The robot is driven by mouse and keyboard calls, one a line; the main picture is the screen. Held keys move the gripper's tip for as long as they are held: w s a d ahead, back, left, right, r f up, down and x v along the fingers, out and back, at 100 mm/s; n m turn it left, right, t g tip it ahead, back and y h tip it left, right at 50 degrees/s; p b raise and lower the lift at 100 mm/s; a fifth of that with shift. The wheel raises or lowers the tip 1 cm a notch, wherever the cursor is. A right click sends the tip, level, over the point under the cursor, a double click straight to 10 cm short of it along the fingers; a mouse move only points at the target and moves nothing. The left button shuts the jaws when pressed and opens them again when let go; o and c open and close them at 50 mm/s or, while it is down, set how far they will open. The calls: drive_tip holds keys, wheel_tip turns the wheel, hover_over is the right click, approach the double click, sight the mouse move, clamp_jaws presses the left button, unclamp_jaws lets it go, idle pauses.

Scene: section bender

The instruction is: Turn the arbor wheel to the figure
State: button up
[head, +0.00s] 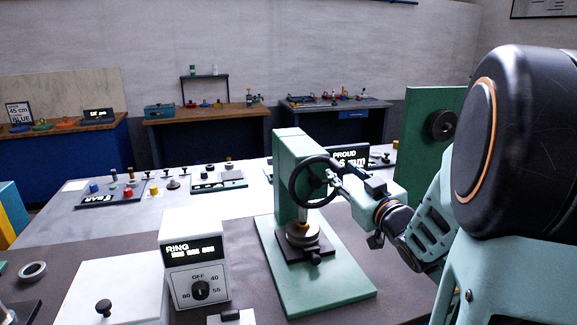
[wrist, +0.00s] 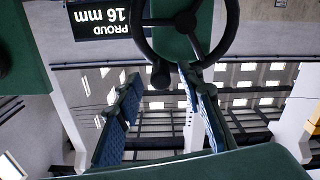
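The arbor wheel (head: 296,196) is a black spoked handwheel on the front of a green press column (head: 291,150). Its rim and spokes also show at the top of the wrist view (wrist: 146,46), with a round black knob (wrist: 161,76) at the rim. My gripper (head: 337,174) is at the wheel's right side. In the wrist view my gripper (wrist: 166,82) is open, its blue-padded fingers apart, with the knob just beyond and between the tips. I cannot tell whether a finger touches the wheel. A display (wrist: 105,17) reads "PROUD 16 mm", upside down there; it is partly hidden in the head view (head: 352,156).
A white RING box (head: 196,265) with a dial stands left of the press's green base (head: 335,292). A second green column with a black disc (head: 441,124) is close to my arm at right. Benches with small parts line the back wall. Small knobs and panels stand behind the press.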

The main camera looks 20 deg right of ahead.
drive_tip(key=shift+w+a, duration=0.1)
drive_tip(key=shift+w, duration=1.75)
drive_tip(key=shift+c, duration=0.5)
clamp_jaws()
